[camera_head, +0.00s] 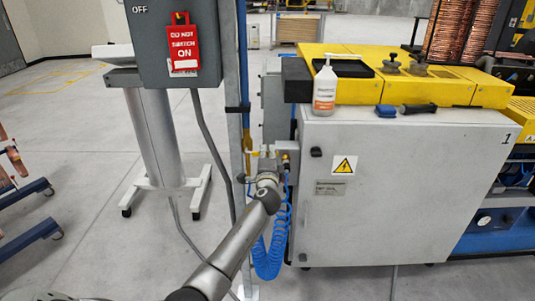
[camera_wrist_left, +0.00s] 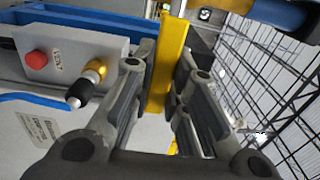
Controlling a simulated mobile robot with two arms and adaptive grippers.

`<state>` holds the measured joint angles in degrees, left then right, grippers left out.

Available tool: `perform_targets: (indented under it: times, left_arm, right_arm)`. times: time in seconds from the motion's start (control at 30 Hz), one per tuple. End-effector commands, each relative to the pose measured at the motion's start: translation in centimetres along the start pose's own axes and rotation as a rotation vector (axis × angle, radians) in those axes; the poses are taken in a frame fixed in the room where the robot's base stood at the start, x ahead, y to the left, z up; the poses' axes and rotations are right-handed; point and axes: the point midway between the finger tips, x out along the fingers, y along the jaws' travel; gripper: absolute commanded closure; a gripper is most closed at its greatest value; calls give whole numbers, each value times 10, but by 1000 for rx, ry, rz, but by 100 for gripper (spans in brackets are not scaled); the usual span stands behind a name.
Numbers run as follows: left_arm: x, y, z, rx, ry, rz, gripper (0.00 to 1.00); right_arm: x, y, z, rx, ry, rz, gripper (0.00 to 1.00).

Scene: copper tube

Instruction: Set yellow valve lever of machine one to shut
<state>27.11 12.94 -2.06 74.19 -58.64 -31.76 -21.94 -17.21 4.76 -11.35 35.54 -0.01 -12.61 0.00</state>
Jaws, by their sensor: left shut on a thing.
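Machine one is the grey cabinet (camera_head: 400,190) with a yellow top, marked 1 at its upper right corner. My left arm reaches up to the cabinet's left side, where my left gripper (camera_head: 266,158) is at the pipework. In the left wrist view the yellow valve lever (camera_wrist_left: 170,55) stands between the two fingers of my left gripper (camera_wrist_left: 166,80), which is shut on it. The valve body behind the lever is mostly hidden, and the lever is hard to make out in the head view. My right gripper is not in view.
A coiled blue hose (camera_head: 270,245) hangs beside my left arm. A grey box with a red "do not switch on" tag (camera_head: 182,45) stands left. A white bottle (camera_head: 325,88) stands on the machine.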

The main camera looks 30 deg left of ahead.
Motion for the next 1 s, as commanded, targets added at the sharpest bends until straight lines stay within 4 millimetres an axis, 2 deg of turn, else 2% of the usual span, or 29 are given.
perform_targets:
  times: [0.43, 0.47, 0.63, 1.0]
  left_arm:
    - [-1, 3, 0, 18, 1, 3, 100]
    - [-1, 3, 0, 18, 1, 3, 83]
    - [0, 3, 0, 15, 1, 2, 62]
    - [-3, 2, 0, 11, 0, 1, 62]
  right_arm:
    - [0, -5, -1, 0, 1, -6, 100]
    - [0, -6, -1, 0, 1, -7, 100]
    - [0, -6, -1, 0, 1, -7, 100]
    - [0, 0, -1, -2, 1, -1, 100]
